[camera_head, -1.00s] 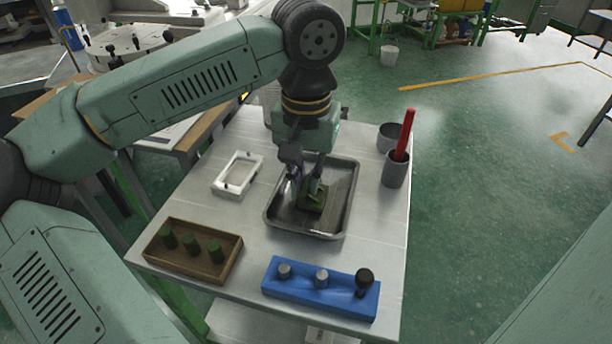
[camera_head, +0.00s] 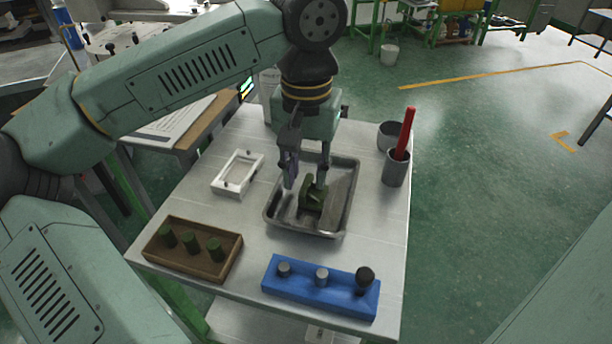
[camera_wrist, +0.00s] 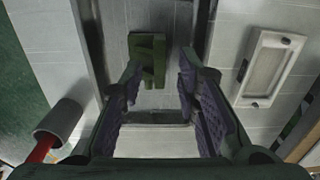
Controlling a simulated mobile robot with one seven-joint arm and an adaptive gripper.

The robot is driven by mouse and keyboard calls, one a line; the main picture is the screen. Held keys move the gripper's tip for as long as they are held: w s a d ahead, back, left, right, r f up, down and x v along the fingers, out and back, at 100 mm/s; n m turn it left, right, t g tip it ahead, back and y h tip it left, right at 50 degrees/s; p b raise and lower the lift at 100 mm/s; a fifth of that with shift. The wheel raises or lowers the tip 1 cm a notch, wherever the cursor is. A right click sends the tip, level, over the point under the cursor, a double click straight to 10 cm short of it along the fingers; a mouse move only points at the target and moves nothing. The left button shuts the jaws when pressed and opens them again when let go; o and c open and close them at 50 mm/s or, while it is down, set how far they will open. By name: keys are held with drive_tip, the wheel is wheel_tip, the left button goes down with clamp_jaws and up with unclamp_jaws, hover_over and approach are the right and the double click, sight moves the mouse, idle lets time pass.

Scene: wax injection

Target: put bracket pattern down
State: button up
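The bracket pattern (camera_head: 312,196), a small dark green piece, rests in the grey metal tray (camera_head: 273,221) on the table. It also shows in the wrist view (camera_wrist: 148,58), beyond and between the fingertips. My gripper (camera_head: 306,184) is above the tray, with its fingers spread apart. In the wrist view my gripper (camera_wrist: 160,72) is open, with nothing between the purple-grey finger pads. The bracket appears apart from the fingers there, though the left fingertip looks close to it.
A white frame (camera_head: 238,173) lies left of the tray. A wooden box (camera_head: 190,268) with green cylinders and a blue block (camera_head: 318,290) with knobs stand in front. A grey cup (camera_head: 396,170) with a red stick and another pot (camera_head: 389,137) stand right.

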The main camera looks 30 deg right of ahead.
sight(306, 184)
wheel_tip(306, 184, up, 10)
drive_tip(key=shift+r+b, duration=0.2)
drive_tip(key=shift+b, duration=0.1)
